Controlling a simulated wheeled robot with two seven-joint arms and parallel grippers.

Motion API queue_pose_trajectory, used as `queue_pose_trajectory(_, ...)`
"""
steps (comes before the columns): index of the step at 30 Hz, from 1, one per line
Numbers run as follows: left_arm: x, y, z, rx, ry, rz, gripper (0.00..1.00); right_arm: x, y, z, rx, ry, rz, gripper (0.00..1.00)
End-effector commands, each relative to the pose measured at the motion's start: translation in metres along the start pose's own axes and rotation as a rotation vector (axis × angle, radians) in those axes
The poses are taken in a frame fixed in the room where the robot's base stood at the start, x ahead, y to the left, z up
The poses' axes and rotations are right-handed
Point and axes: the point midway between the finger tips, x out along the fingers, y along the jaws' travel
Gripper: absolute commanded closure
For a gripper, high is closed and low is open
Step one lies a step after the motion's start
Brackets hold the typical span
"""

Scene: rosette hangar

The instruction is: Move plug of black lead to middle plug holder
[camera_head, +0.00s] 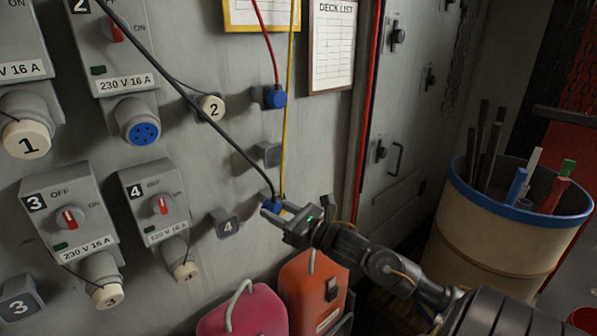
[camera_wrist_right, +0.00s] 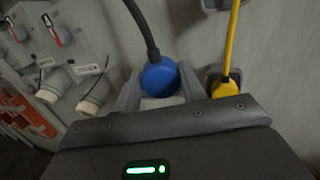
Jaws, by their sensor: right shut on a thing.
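The black lead (camera_head: 190,98) runs from the upper left down to its blue plug (camera_wrist_right: 163,77). My right gripper (camera_head: 273,208) is shut on this plug and holds it in front of the wall, below the middle plug holder. In the right wrist view the blue plug sits between the two fingers, with the lead rising from it. The middle plug holder (camera_head: 268,154) is a grey block on the wall, with no plug in it. My left gripper is not in view.
The red lead's blue plug (camera_head: 275,97) sits in the holder above. The yellow lead (camera_head: 289,100) hangs close by; its yellow plug (camera_wrist_right: 225,88) is at a lower holder. Switched sockets (camera_head: 68,215) fill the left. A blue-rimmed drum (camera_head: 500,235) stands right.

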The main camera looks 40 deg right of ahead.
Motion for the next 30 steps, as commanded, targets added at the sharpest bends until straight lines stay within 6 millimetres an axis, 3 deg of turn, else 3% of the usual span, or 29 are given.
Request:
queue_pose_trajectory(3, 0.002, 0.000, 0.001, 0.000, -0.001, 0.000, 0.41, 0.002, -0.039, 0.040, -0.022, 0.045, -0.115, 0.96)
queue_pose_trajectory(9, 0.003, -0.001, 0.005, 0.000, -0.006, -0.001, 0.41, -0.001, -0.073, 0.078, -0.023, 0.101, -0.238, 0.96)
queue_pose_trajectory(20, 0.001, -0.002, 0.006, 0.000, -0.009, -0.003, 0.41, 0.001, -0.082, 0.085, -0.013, 0.112, -0.268, 0.96)
queue_pose_trajectory(30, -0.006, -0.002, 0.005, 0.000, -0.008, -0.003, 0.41, 0.029, -0.089, 0.082, -0.011, 0.111, -0.266, 0.96)
